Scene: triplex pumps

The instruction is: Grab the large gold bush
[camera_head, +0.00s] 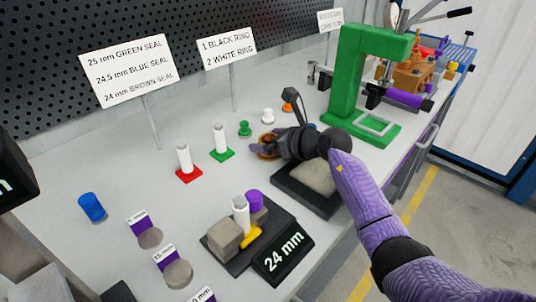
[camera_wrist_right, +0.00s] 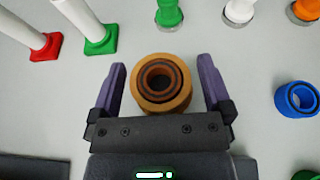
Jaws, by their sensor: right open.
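The large gold bush (camera_wrist_right: 160,86) is a thick gold ring with a dark brown inner ring, lying on the white bench. In the right wrist view it sits between the two purple fingers of my right gripper (camera_wrist_right: 165,88), with a gap on each side. My right gripper is open. In the head view the gold bush (camera_head: 266,146) shows only partly, behind my right gripper (camera_head: 275,145). My left gripper is not in view.
A red-based white post (camera_head: 185,165) and a green-based one (camera_head: 221,145) stand left of the bush. A green part (camera_head: 245,129) and a white part (camera_head: 268,116) stand behind it. A blue ring (camera_wrist_right: 297,99) lies to the right in the wrist view. A green press (camera_head: 347,85) stands at right.

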